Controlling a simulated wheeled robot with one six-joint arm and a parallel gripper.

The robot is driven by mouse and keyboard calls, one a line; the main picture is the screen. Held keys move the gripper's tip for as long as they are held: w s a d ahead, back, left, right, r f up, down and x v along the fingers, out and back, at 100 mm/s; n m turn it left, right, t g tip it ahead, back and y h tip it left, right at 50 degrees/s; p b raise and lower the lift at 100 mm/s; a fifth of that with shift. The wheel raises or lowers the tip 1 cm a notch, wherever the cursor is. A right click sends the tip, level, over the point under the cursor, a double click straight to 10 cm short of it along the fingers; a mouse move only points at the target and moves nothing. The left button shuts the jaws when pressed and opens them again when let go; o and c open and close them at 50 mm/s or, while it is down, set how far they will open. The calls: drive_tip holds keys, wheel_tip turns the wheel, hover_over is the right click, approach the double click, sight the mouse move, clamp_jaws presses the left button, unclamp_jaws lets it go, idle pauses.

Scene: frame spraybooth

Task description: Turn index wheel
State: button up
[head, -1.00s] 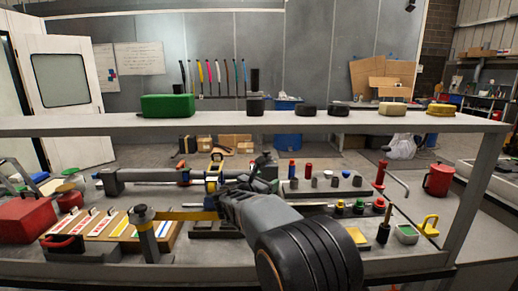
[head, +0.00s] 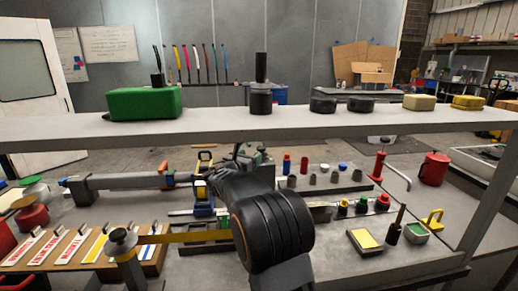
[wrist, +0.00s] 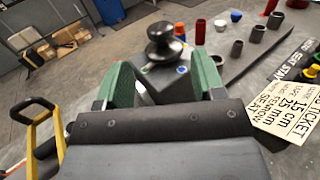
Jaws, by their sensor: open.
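A dark round knob (wrist: 164,42) stands on a grey block (wrist: 170,78) in the wrist view. Small blue and green dots mark the block's top. The knob and block may be the index wheel, but I cannot be sure. My gripper (wrist: 163,78) is open, with one green-padded finger on each side of the block. The block sits between the fingers, and I cannot tell whether they touch it. In the head view my gripper (head: 243,158) is mostly hidden behind my dark arm, near a grey bench fixture (head: 125,180).
A shelf (head: 330,122) spans above the bench and carries a green box (head: 143,103). Striped cards (head: 72,250) lie at front left.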

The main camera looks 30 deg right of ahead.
sight(259, 150)
drive_tip(key=p+x, duration=0.1)
drive_tip(key=x, duration=0.7)
drive_tip(key=shift+w+d, duration=0.1)
drive_tip(key=shift+d, duration=0.15)
drive_tip(key=shift+c, duration=0.3)
drive_tip(key=c, duration=0.8)
drive_tip(key=shift+f, duration=0.1)
